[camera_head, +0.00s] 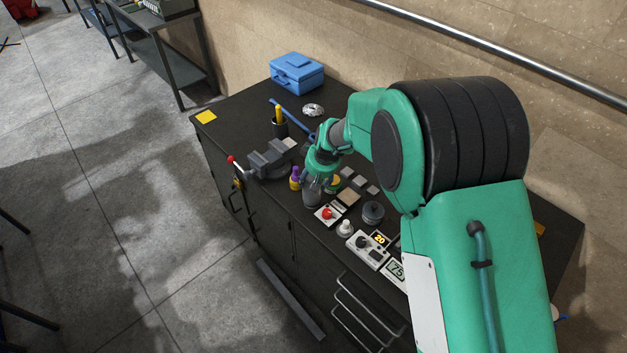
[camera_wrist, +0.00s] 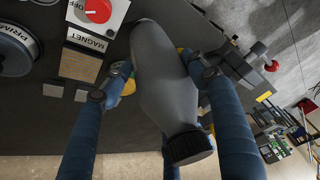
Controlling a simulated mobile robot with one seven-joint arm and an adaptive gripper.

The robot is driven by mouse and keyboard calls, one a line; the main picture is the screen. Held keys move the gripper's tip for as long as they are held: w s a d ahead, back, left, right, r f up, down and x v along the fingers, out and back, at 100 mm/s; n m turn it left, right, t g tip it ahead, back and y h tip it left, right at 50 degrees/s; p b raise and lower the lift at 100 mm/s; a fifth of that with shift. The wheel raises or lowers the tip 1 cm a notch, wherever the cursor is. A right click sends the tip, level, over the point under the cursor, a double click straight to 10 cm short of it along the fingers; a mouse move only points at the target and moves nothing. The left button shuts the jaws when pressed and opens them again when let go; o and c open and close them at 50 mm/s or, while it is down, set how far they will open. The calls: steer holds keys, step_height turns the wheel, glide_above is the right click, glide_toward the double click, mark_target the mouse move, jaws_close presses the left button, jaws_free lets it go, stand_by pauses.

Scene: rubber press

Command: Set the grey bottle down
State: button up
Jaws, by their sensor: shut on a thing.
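The grey bottle (camera_wrist: 158,70) with a black ribbed cap (camera_wrist: 190,147) lies between the blue fingers of my gripper (camera_wrist: 163,82) in the wrist view. The gripper is shut on it. In the head view my gripper (camera_head: 314,176) is over the front part of the black workbench (camera_head: 245,120), and the bottle (camera_head: 312,192) shows partly under it. The bottle is between a purple bottle (camera_head: 295,178) and a red-button box (camera_head: 328,213). I cannot tell whether its base touches the bench top.
A grey vise (camera_head: 268,160) stands to the left at the bench's front edge. A round dark pot (camera_head: 373,212), a white-knobbed piece (camera_head: 345,228) and a control box (camera_head: 367,250) stand to the right. A blue toolbox (camera_head: 297,73) is at the back. Bare bench top lies near the left corner.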

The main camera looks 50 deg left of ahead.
steer(key=shift+f, duration=0.65)
steer(key=o, duration=1.8)
steer(key=shift+f, duration=0.1)
steer(key=shift+r, duration=0.2)
steer(key=v, duration=1.2)
steer(key=shift+d, duration=0.1)
